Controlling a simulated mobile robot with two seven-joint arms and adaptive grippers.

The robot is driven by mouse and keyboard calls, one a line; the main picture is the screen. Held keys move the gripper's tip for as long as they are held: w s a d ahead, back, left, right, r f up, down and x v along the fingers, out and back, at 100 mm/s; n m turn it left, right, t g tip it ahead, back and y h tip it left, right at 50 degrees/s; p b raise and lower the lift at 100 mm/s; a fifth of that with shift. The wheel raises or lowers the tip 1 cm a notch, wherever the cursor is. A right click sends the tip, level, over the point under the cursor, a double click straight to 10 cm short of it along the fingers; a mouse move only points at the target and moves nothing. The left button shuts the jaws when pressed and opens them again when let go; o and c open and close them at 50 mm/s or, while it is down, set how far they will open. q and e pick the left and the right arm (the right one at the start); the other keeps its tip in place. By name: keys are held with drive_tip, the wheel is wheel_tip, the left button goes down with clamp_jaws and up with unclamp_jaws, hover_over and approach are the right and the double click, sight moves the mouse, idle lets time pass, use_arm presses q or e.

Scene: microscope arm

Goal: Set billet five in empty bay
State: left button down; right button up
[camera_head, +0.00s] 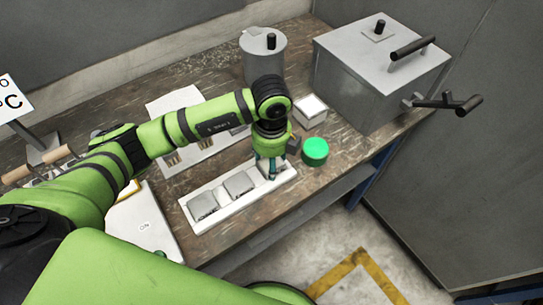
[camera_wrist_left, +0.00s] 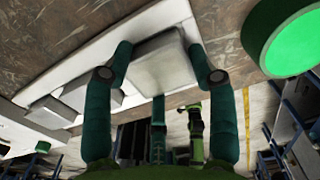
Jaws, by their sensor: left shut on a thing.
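A white tray (camera_head: 227,213) lies along the front of the bench. Two grey metal billets (camera_head: 203,207) (camera_head: 238,183) sit in its left and middle bays. My left gripper (camera_head: 268,170) points down at the tray's right end. In the left wrist view its teal fingers (camera_wrist_left: 162,80) are shut on a grey billet (camera_wrist_left: 160,60), one finger on each side. The held billet is at or just above the right bay; I cannot tell whether it rests on the tray. No number is readable on the billets. My right gripper is not in view.
A green round button-like cylinder (camera_head: 315,152) stands just right of the tray's end. A small white box (camera_head: 310,110), a grey lidded pot (camera_head: 262,55) and a large grey box with black handles (camera_head: 375,75) stand behind. The bench's front edge is close to the tray.

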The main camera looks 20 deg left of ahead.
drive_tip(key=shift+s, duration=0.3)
use_arm(q)
drive_tip(key=shift+f, duration=0.1)
drive_tip(key=shift+c, duration=1.9)
unclamp_jaws()
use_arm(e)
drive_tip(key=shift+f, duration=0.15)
use_arm(q)
drive_tip(key=shift+r, duration=0.4)
wheel_tip(320, 180, up, 12)
drive_tip(key=b, duration=0.3)
drive_tip(key=shift+f, duration=0.25)
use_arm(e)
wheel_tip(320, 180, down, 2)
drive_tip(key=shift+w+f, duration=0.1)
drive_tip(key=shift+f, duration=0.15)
